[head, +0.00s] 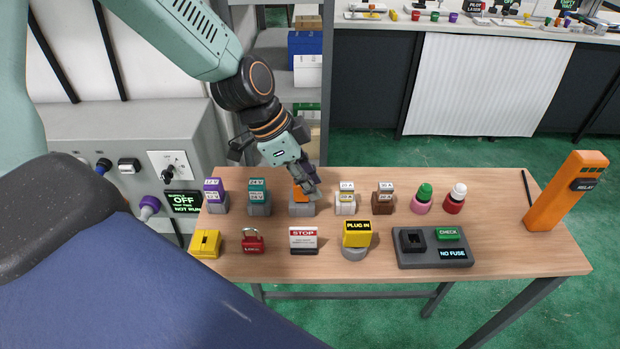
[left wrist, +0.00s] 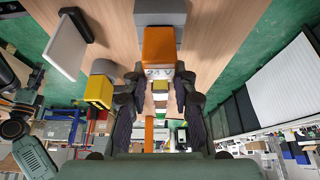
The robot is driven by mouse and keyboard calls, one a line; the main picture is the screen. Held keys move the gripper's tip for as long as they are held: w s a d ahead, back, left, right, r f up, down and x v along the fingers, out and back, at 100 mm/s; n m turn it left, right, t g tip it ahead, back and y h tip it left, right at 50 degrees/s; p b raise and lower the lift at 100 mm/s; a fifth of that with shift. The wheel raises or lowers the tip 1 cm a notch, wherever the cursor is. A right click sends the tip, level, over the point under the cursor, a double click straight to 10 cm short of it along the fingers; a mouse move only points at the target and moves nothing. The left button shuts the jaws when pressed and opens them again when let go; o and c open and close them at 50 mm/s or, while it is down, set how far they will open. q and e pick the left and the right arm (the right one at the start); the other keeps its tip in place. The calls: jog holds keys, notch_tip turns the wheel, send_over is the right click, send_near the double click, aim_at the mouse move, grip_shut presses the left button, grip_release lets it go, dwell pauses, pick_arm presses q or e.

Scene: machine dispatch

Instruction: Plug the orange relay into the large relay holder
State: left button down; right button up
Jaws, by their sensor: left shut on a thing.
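The orange relay (head: 299,195) is largely hidden by my left gripper (head: 306,186) in the head view. The gripper is shut on it from above and behind. A grey block (head: 302,210) is directly below the relay, and I cannot tell if the two touch. In the left wrist view the relay (left wrist: 158,46) shows as an orange block with a pale label, by the fingers (left wrist: 158,85), with the grey block (left wrist: 158,12) beyond it. A tall orange stand (head: 561,200) with a dark part marked RELAY is at the table's right end. My right gripper is not in view.
Purple (head: 215,196), teal (head: 259,197), white (head: 345,198) and brown (head: 382,199) labelled blocks stand in the same row. In front are a red padlock (head: 253,241), a STOP sign (head: 303,240), a yellow PLUG IN block (head: 357,234) and a dark fuse checker (head: 432,252).

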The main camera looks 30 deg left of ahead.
pick_arm(q)
jog(key=shift+f, duration=0.15)
jog(key=c, duration=1)
grip_release()
jog(key=shift+r+p, duration=1.55)
jog(key=shift+r, duration=0.25)
